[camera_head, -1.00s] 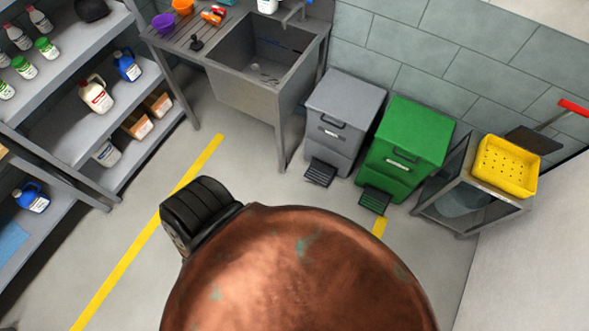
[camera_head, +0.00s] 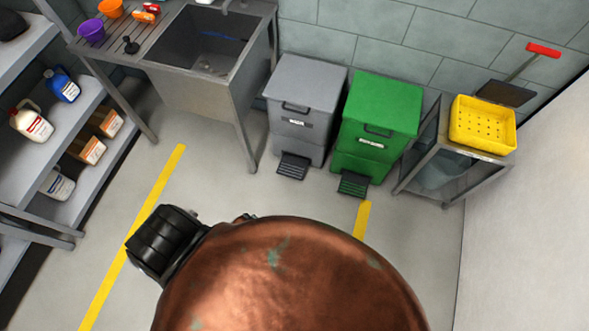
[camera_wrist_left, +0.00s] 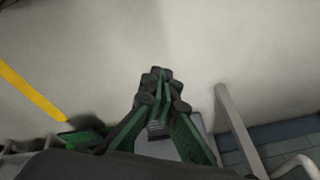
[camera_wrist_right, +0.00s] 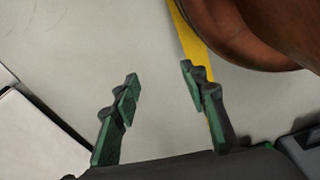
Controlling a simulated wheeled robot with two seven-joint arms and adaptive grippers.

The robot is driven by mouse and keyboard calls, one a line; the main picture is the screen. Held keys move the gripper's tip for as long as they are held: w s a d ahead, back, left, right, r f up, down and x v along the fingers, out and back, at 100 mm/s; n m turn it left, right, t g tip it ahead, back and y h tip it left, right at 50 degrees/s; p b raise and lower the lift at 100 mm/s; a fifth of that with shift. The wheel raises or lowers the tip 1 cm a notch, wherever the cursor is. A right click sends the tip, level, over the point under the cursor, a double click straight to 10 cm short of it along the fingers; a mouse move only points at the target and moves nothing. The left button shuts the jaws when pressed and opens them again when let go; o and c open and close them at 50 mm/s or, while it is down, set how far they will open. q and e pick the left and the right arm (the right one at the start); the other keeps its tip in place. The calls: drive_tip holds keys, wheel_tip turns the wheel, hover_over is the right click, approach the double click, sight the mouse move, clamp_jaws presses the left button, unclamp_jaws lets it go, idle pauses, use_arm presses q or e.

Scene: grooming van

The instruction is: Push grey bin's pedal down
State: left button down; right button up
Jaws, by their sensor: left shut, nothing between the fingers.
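The grey bin (camera_head: 305,90) stands against the tiled wall in the head view, lid shut. Its black ribbed pedal (camera_head: 293,166) sticks out at the floor in front. My left gripper (camera_wrist_left: 162,76) is shut and empty in the left wrist view, pointing at the floor. Behind its fingers a grey surface, seemingly the grey bin (camera_wrist_left: 190,145), and a dark ribbed piece, seemingly the pedal (camera_wrist_left: 158,131), show partly hidden. I cannot tell whether the gripper touches either. My right gripper (camera_wrist_right: 160,74) is open and empty over the floor. Neither gripper shows in the head view.
The green bin (camera_head: 380,110), with its own black pedal (camera_head: 354,184), stands right of the grey bin. A steel sink (camera_head: 205,85) stands left. A cabinet with a yellow basket (camera_head: 482,124) stands at right. The floor before the bins is clear.

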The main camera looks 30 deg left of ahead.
use_arm(q)
drive_tip(key=w+a+f+m+t+y+b, duration=0.1)
drive_tip(key=w+a+f+t+b, duration=0.15)
drive_tip(key=w+b, duration=0.75)
drive_tip(key=w+a+f+t+b, duration=0.1)
drive_tip(key=w+f+b, duration=0.25)
drive_tip(key=w, duration=1.15)
use_arm(e)
drive_tip(key=w+a+f, duration=0.1)
drive_tip(key=w+a, duration=0.3)
drive_tip(key=w, duration=0.2)
use_arm(q)
drive_tip(key=m+t+y+b, duration=0.1)
drive_tip(key=t+b, duration=0.1)
drive_tip(key=b, duration=0.9)
hover_over(292, 168)
drive_tip(key=shift+w+f+g, duration=0.1)
drive_tip(key=shift+w+g, duration=0.15)
use_arm(e)
wheel_tip(292, 168, up, 6)
drive_tip(key=w+a+y, duration=0.1)
drive_tip(key=w, duration=0.1)
drive_tip(key=shift+w, duration=0.15)
use_arm(q)
drive_tip(key=shift+f, duration=0.1)
use_arm(e)
drive_tip(key=shift+a+f, duration=0.1)
drive_tip(key=shift+f, duration=0.05)
